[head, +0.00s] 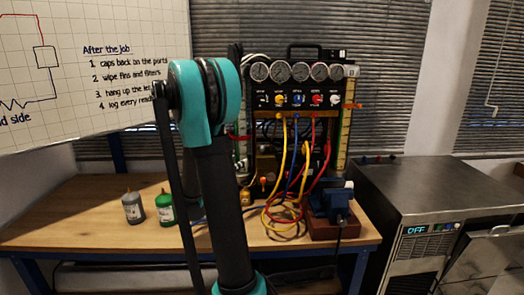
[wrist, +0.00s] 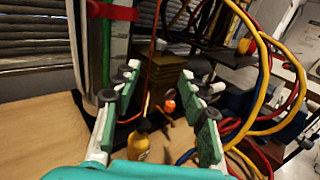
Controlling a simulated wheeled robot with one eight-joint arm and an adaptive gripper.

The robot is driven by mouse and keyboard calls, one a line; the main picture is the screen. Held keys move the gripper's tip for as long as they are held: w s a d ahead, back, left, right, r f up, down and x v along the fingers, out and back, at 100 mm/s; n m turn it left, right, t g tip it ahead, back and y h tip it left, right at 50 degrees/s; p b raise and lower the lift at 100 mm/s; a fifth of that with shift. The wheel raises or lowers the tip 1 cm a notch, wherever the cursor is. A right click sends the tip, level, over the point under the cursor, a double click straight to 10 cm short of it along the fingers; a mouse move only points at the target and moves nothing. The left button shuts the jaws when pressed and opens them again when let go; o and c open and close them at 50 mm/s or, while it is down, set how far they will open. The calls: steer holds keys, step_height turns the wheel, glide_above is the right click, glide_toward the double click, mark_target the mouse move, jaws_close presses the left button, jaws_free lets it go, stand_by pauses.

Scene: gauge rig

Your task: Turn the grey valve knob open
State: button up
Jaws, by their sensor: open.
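The gauge rig (head: 268,152) stands at the back of the workbench, with a row of small knobs under its gauges. The rightmost knob is pale, light grey or white (head: 334,99); a dark knob (head: 261,99) is at the left end. I cannot tell for sure which one is the grey valve knob. My gripper (wrist: 160,97) is open and empty in the wrist view, low in front of the rig. An orange-red ball (wrist: 169,106) shows between its fingers, beyond them. In the head view my arm hides the gripper. No grey knob is clear in the wrist view.
Yellow, blue and red hoses (head: 283,160) hang down the rig's front, close right of my gripper. A yellow bottle (wrist: 136,147) stands near the fingers. A grey bottle (head: 133,208), a green bottle (head: 166,206) and a blue vise (head: 332,200) are on the bench.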

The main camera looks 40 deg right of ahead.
mark_target(262, 147)
steer(key=x, duration=1.7)
jaws_close()
